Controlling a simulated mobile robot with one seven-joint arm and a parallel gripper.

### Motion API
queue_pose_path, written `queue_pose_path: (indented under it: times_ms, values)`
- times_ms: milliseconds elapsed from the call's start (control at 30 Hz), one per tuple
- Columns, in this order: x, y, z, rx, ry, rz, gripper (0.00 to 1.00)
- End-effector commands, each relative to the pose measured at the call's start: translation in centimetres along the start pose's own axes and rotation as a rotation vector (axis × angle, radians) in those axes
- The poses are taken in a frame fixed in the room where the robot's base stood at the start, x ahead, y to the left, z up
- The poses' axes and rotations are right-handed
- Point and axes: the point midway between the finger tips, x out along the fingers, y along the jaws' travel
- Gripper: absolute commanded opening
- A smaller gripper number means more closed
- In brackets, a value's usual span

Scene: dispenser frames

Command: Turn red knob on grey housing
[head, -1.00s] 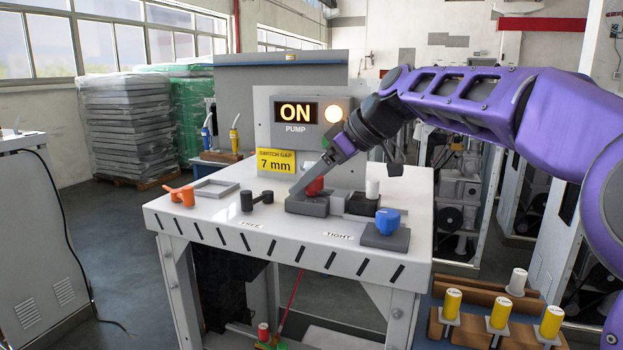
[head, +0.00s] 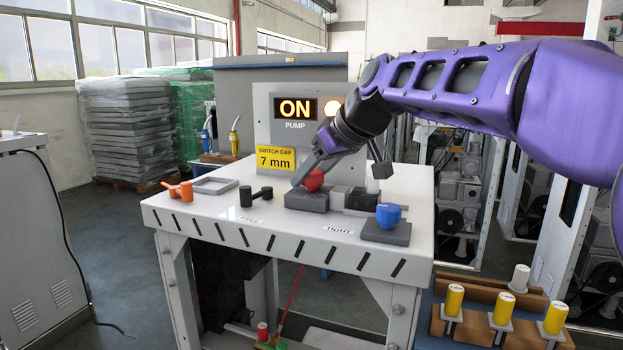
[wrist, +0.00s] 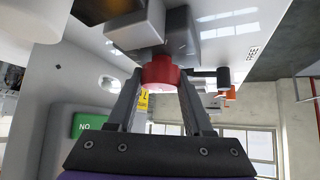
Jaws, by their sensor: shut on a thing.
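The red knob (head: 314,180) sits on the grey housing (head: 307,200) on the white table. My gripper (head: 303,178) comes down from the upper right and is shut on the red knob. In the wrist view the red knob (wrist: 160,73) is between the two fingers of my gripper (wrist: 160,85), one on each side. The grey housing (wrist: 135,30) shows beyond it. The knob's far side and any pointer mark are hidden.
A blue knob (head: 388,214) on a grey base stands at the right front. A black handle (head: 256,195) and an orange handle (head: 178,190) stand to the left. The pump panel (head: 296,111) behind reads ON, beside a yellow "7 mm" sign (head: 276,159).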

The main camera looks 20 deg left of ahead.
Motion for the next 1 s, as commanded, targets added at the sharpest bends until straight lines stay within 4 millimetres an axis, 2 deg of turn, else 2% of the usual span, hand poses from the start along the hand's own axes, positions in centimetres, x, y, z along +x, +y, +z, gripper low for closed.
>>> queue_pose_path:
  times_ms: [467, 500, 633, 667, 1000]
  values:
    - [-0.04, 0.00, -0.07, 0.055, 0.002, 0.054, 0.00]
    - [-0.04, 0.00, -0.07, 0.054, 0.002, 0.054, 0.55]
    - [-0.04, 0.01, -0.05, 0.054, 0.001, 0.053, 0.78]
    - [-0.04, 0.00, -0.05, 0.054, 0.001, 0.053, 0.81]
    - [-0.08, 0.01, -0.08, 0.054, 0.000, 0.053, 0.81]
